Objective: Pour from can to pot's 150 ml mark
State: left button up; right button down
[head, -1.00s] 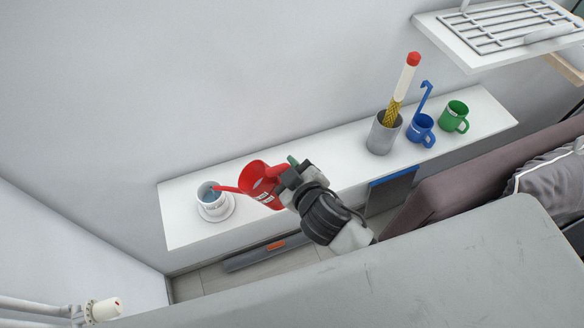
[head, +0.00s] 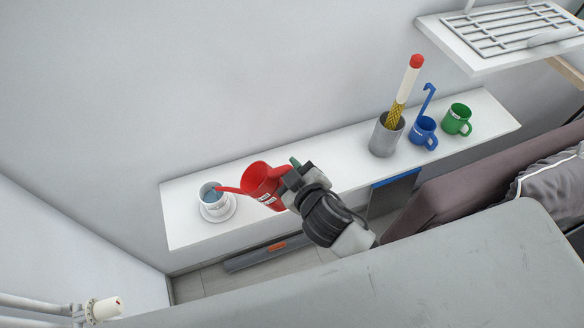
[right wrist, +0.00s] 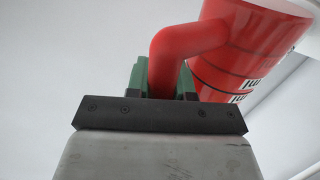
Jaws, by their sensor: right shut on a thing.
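A red can (head: 262,184) with a long spout is held tilted over the white shelf, its spout tip at the mouth of the pot. The pot (head: 213,208) is white, stands on a white saucer (head: 232,213) and shows a blue-grey inside; its marks are too small to read. My right gripper (head: 292,177) is shut on the can's handle. In the right wrist view the can's red handle (right wrist: 180,50) runs between the green finger pads, with the can's body (right wrist: 240,50) beyond it. My left gripper is not in view.
Right along the shelf (head: 300,165) stand a grey cup (head: 383,139) with a red-tipped stick, a blue mug (head: 422,132) and a green mug (head: 456,119). A rack shelf (head: 510,35) hangs at upper right. A sofa (head: 460,175) and grey surface (head: 420,270) lie in front.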

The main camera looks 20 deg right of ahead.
jog(key=shift+a+r, duration=0.25)
dwell(0.8)
dwell(1.1)
jog(key=r+m+t+b, duration=0.1)
jog(key=b, duration=0.1)
jog(key=m+t+y+b, duration=0.1)
jog(key=m+b, duration=0.1)
jog(key=b, duration=0.1)
jog(key=shift+r, duration=0.35)
jog(key=s+d+f+m+t+h+b, duration=0.2)
jog(key=s+d+f+m+h+b, duration=0.1)
jog(key=d+f+b, duration=0.4)
jog(key=s+d+m+b, duration=0.1)
jog(key=s+b, duration=0.1)
jog(key=shift+s+d+f+m, duration=0.2)
jog(key=shift+s+f+m, duration=0.1)
jog(key=shift+m, duration=0.1)
jog(key=shift+a+b, duration=0.1)
jog(key=shift+b, duration=0.2)
dwell(0.3)
